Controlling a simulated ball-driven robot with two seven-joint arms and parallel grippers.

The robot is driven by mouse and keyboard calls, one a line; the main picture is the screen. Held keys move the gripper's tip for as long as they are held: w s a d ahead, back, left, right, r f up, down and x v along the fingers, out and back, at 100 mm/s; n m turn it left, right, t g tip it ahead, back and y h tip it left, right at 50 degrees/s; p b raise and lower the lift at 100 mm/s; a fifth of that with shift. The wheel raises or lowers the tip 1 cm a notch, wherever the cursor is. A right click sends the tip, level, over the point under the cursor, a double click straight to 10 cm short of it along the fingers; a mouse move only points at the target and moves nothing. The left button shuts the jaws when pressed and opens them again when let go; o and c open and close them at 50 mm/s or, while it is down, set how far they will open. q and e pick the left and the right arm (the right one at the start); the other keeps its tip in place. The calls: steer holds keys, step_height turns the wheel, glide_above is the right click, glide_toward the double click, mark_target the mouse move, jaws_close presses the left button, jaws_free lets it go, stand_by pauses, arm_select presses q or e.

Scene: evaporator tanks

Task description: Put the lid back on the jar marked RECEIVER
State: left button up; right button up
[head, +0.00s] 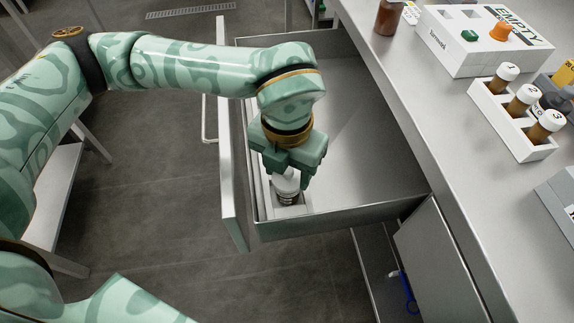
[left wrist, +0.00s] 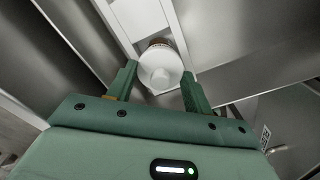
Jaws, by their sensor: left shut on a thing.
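A small dark jar (head: 287,198) with a pale label stands in a white rack (head: 294,211) inside the open drawer, near the drawer's front corner. The label is too small to read. A white lid (head: 286,183) is at the jar's top; I cannot tell if it is seated or just above. My left gripper (head: 286,178) points down and is shut on the lid. My right gripper is not in view.
The open steel drawer (head: 375,150) is bare to the right of the rack. The steel counter (head: 440,150) holds a white rack with several brown vials (head: 526,97), a white box marked EMPTY (head: 455,50) and a brown bottle (head: 389,17). A blue-handled item (head: 408,290) is low right.

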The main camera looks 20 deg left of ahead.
arm_select(q)
steer(key=shift+p, duration=0.3)
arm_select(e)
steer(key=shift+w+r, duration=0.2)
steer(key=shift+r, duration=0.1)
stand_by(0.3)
arm_select(q)
steer(key=o, duration=1.5)
steer(key=shift+r+p, duration=2.8)
steer(key=shift+r, duration=0.7)
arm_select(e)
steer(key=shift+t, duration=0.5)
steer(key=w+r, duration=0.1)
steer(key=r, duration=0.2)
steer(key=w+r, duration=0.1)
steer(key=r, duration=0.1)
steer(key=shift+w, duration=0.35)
arm_select(q)
jaws_close()
